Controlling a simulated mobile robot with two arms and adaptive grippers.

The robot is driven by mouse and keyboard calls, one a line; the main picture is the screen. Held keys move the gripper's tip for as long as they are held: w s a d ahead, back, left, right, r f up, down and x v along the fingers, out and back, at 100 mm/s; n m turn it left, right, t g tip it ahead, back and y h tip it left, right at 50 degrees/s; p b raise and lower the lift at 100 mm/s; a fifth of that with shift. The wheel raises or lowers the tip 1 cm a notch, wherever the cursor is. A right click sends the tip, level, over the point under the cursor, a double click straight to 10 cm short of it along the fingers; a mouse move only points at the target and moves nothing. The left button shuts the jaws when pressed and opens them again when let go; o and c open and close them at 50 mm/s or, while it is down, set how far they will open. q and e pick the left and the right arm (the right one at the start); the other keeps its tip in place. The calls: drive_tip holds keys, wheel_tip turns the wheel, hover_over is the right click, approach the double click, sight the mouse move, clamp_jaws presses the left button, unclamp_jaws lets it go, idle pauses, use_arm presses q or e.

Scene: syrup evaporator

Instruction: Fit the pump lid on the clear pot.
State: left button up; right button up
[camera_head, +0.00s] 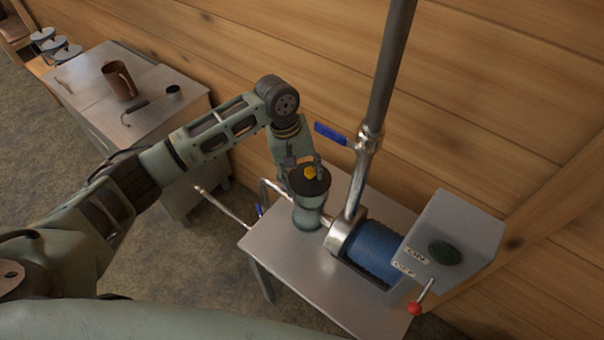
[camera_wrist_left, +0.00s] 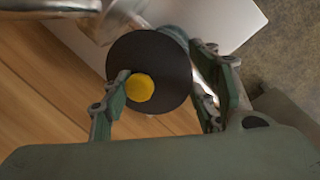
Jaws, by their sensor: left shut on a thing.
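The pump lid (camera_head: 312,185) is a dark round disc with a yellow knob on top. It is over the clear pot (camera_head: 307,215), a greenish see-through vessel standing on the metal table beside the pump pipe. My left gripper (camera_head: 304,172) is above the pot and shut on the lid. In the left wrist view the lid (camera_wrist_left: 172,62) lies between the fingers (camera_wrist_left: 165,90), one finger beside the yellow knob. The pot's rim (camera_wrist_left: 172,32) shows just beyond the disc. I cannot tell whether the lid touches the pot. My right gripper is not in view.
The metal table (camera_head: 290,262) also carries a blue motor (camera_head: 374,250), a grey control box (camera_head: 455,235) with a red-tipped lever, and a tall pipe (camera_head: 388,75) with a blue valve handle. Another table (camera_head: 150,75) at the left holds a brown jug (camera_head: 119,82).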

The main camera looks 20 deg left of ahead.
sight(301, 179)
use_arm(q)
drive_tip(key=shift+b+x, duration=0.95)
drive_tip(key=shift+b, duration=0.1)
drive_tip(key=shift+a+f+b, duration=0.2)
drive_tip(key=shift+f+b, duration=0.25)
drive_tip(key=shift+b, duration=0.15)
drive_tip(key=shift+f, duration=1.15)
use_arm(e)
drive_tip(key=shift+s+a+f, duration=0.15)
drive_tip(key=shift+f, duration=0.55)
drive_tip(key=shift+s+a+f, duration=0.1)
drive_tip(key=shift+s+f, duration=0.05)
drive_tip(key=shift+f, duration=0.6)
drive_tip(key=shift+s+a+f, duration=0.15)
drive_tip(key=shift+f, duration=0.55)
use_arm(q)
drive_tip(key=shift+p, duration=0.35)
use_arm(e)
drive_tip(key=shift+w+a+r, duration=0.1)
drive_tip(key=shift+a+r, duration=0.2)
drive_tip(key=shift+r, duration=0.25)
use_arm(q)
drive_tip(key=shift+p, duration=0.35)
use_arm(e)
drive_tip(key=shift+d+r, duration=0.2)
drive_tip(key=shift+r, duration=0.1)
